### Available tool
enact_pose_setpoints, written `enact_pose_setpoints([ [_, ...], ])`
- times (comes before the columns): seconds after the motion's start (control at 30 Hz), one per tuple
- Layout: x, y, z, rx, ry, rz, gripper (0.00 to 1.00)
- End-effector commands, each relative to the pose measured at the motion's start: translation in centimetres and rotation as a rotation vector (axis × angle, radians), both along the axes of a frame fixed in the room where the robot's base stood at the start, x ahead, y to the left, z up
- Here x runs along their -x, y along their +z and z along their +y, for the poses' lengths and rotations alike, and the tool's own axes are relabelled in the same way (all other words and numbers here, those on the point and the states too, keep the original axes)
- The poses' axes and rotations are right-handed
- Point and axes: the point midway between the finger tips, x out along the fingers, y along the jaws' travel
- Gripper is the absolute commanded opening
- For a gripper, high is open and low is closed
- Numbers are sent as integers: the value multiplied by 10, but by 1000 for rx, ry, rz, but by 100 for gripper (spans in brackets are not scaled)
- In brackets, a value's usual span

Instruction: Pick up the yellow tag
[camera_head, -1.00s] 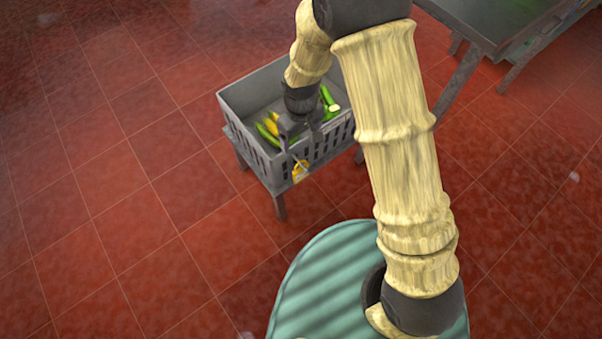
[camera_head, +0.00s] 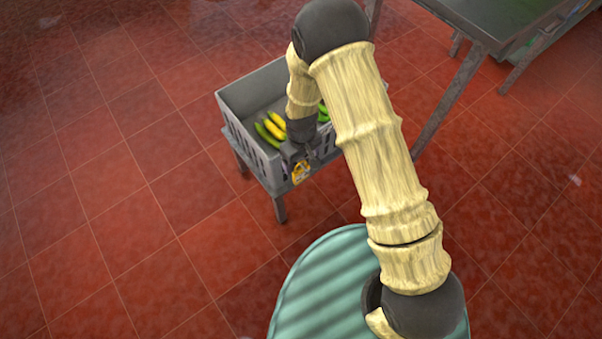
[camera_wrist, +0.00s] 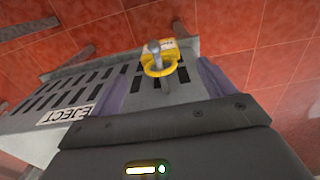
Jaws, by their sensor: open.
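The yellow tag (camera_head: 300,174) is at the outer side of the grey crate, near its front corner. In the wrist view the yellow tag (camera_wrist: 159,68) looks like a ring with a pale label part, around a grey peg with a rounded end. My gripper (camera_head: 299,163) is close by the tag in the head view and partly covers that side of the crate. In the wrist view my gripper (camera_wrist: 161,78) is open, with one finger on each side of the tag and a gap to each. I cannot tell how deep the tag sits between the fingers.
The slotted grey crate (camera_head: 238,126) stands on a low stand and holds several green and yellow vegetables (camera_head: 274,127). A label reading EJECT (camera_wrist: 64,115) is on its side. A green-topped table (camera_head: 490,22) stands at the upper right. The red tiled floor is clear at left.

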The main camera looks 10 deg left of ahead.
Motion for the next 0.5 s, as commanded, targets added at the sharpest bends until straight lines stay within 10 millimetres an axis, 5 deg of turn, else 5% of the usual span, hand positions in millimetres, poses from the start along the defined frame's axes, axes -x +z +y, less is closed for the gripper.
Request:
enact_pose_setpoints([
  [0.33, 0, -3, 0, 0, 0, 0, 82],
  [0.5, 0, -25, 0, 1, -1, 2, 82],
])
